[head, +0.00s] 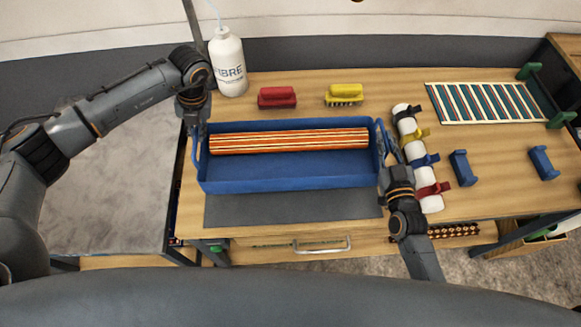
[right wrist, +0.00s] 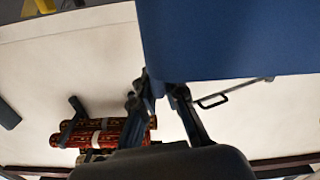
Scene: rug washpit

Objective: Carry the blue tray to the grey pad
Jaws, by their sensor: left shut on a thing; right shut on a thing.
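The blue tray (head: 290,183) is at the left part of the wooden table, with a striped orange-red roll (head: 290,141) lying along its back half. The grey pad (head: 290,208) shows as a strip in front of the tray; the tray may hide more of it. My left gripper (head: 196,138) is shut on the tray's left end handle. My right gripper (head: 385,152) is shut on its right end handle. In the right wrist view the blue tray (right wrist: 235,40) fills the top, above the fingers (right wrist: 160,92). I cannot tell if the tray touches the table.
A white bottle (head: 228,62), a red brush (head: 277,97) and a yellow brush (head: 344,94) stand behind the tray. A white roll with coloured straps (head: 418,150) lies close to its right. Two blue blocks (head: 464,168) and a striped rug (head: 485,103) lie farther right.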

